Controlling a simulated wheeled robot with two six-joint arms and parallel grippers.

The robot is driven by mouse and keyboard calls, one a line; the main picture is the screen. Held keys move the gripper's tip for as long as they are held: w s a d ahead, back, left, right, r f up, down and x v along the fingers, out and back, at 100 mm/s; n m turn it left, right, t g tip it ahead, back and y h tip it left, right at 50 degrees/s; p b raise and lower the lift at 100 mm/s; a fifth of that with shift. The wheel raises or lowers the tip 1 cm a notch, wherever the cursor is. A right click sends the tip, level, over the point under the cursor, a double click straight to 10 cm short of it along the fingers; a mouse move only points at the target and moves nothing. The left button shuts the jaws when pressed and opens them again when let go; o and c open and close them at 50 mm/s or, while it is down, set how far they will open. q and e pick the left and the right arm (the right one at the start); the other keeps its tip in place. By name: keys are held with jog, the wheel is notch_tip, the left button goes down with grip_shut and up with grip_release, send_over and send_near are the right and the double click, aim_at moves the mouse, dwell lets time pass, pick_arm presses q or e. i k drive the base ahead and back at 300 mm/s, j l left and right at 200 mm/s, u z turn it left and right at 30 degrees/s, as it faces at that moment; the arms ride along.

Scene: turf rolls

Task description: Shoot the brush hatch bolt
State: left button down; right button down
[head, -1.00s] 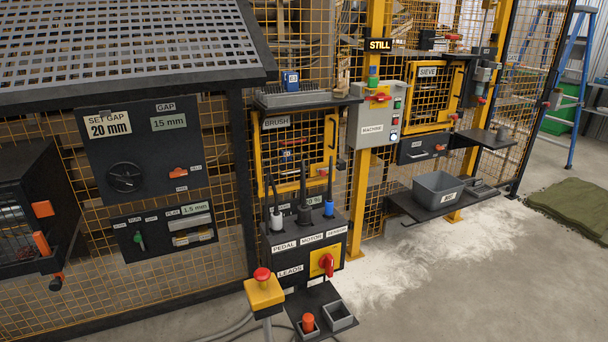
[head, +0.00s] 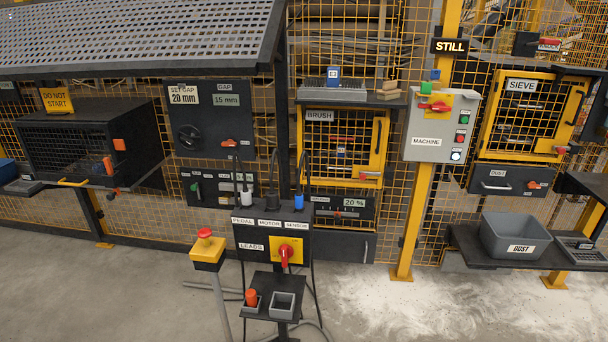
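The brush hatch (head: 343,147) is a yellow-framed mesh door labelled BRUSH in the middle of the head view. It looks closed in its frame. A red-tipped bolt (head: 369,176) sits at the lower right of the hatch; whether it is shot or drawn is too small to tell. Neither of my grippers is in view.
The leads stand (head: 270,232) with its cables and a yellow post with a red button (head: 206,249) stand in front of the hatch, to the left. A shelf (head: 392,103) juts out above the hatch. Pale dust covers the floor at right.

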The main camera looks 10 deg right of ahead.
aim_at(362, 174)
jog(key=l+u, duration=0.4)
jog(key=i+l+u, duration=0.1)
jog(key=l+u, duration=0.7)
jog(key=k+l+u, duration=0.1)
jog(key=u, duration=0.25)
jog(key=i+l, duration=0.1)
jog(key=l, duration=0.2)
jog(key=l+z, duration=0.1)
jog(key=l, duration=0.2)
jog(key=i+l, duration=0.15)
jog(key=l, duration=0.15)
jog(key=l+z, duration=0.1)
jog(key=z, duration=0.3)
jog(key=l+z, duration=0.1)
jog(key=z, duration=0.35)
jog(key=i+z, duration=0.1)
jog(key=z, duration=0.3)
jog(key=i+l+z, duration=0.1)
jog(key=z, duration=0.3)
